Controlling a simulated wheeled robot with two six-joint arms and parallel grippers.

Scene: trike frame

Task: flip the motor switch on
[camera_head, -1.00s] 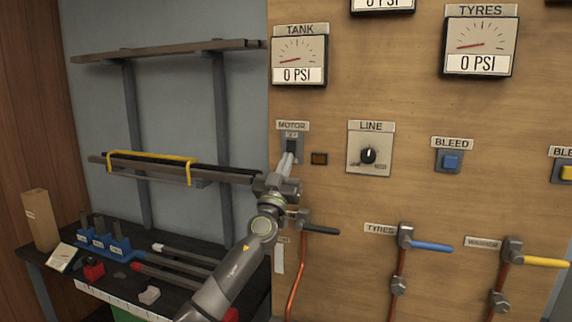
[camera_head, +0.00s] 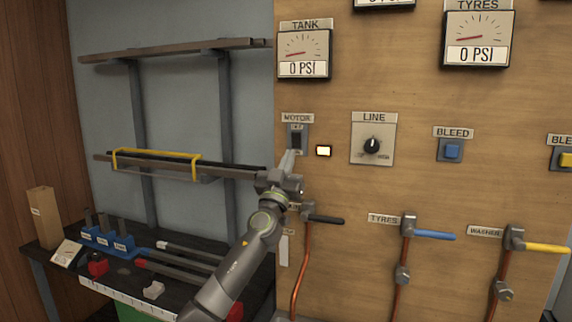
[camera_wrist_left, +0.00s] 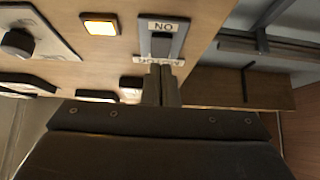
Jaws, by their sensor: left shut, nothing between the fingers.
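The motor switch (camera_head: 296,140) is a dark rocker on a grey plate under the MOTOR label, at the left edge of the wooden panel. In the left wrist view the switch (camera_wrist_left: 160,45) has an ON mark beside it, seen upside down. The indicator lamp (camera_head: 323,151) right of the switch glows; it is also bright in the wrist view (camera_wrist_left: 99,26). My left gripper (camera_head: 289,157) is shut and empty, its tips just below the switch. I cannot tell whether the tips (camera_wrist_left: 161,72) touch it. My right gripper is out of view.
The LINE knob (camera_head: 371,146) and blue BLEED button (camera_head: 451,150) are to the right. A black-handled valve (camera_head: 323,219) sits below the switch, close to my arm. A wall rack and cluttered bench (camera_head: 125,272) are at left.

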